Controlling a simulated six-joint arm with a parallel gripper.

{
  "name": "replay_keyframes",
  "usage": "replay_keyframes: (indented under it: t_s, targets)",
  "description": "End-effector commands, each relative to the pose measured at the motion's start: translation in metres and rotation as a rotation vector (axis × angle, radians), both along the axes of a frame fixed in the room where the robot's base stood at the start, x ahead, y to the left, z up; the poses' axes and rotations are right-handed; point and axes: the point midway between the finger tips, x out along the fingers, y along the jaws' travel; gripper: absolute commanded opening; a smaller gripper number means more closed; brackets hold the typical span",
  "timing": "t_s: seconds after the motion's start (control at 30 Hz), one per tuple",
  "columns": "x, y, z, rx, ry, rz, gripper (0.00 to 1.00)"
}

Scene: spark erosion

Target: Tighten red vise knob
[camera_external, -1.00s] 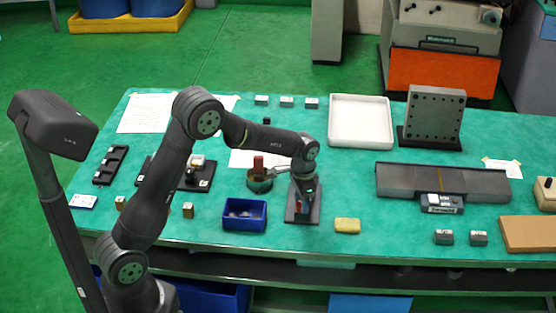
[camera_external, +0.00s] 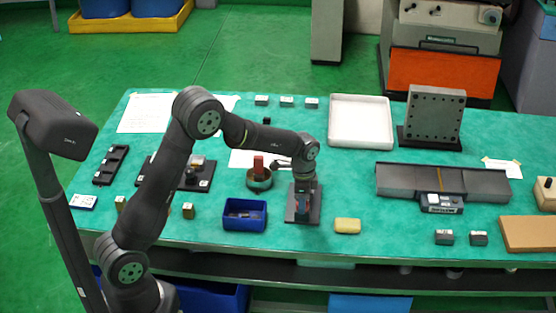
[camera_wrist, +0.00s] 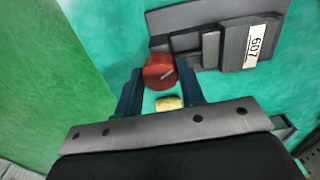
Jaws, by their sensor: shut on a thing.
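The red vise knob (camera_wrist: 159,71) is a round red cap with a pale line on it, at the end of a dark grey vise (camera_wrist: 215,42) labelled 607. In the wrist view my gripper (camera_wrist: 158,82) has its blue fingers on either side of the knob, closed on it. In the external view my gripper (camera_external: 303,197) points down over the vise's dark base (camera_external: 291,216) near the front of the table. The arm and fingers hide most of the vise and knob there.
A blue bin (camera_external: 244,214) stands left of the vise, and a yellow block (camera_external: 347,226) lies to the right. A round container with a red item (camera_external: 259,168) is close behind on the left. A white tray (camera_external: 360,122) stands farther back.

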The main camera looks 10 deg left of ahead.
Motion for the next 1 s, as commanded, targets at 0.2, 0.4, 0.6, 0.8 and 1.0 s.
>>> replay_keyframes:
  t_s: [0.2, 0.4, 0.6, 0.8, 1.0]
  targets:
    - [0.001, -0.001, 0.001, -0.002, -0.002, -0.001, 0.42]
    - [0.0, 0.0, 0.0, -0.001, -0.001, 0.0, 0.58]
    - [0.0, 0.0, 0.002, -0.001, -0.001, 0.0, 0.58]
    - [0.001, -0.001, 0.027, -0.004, -0.003, 0.001, 0.58]
    - [0.001, -0.001, 0.075, -0.005, -0.005, 0.0, 0.58]
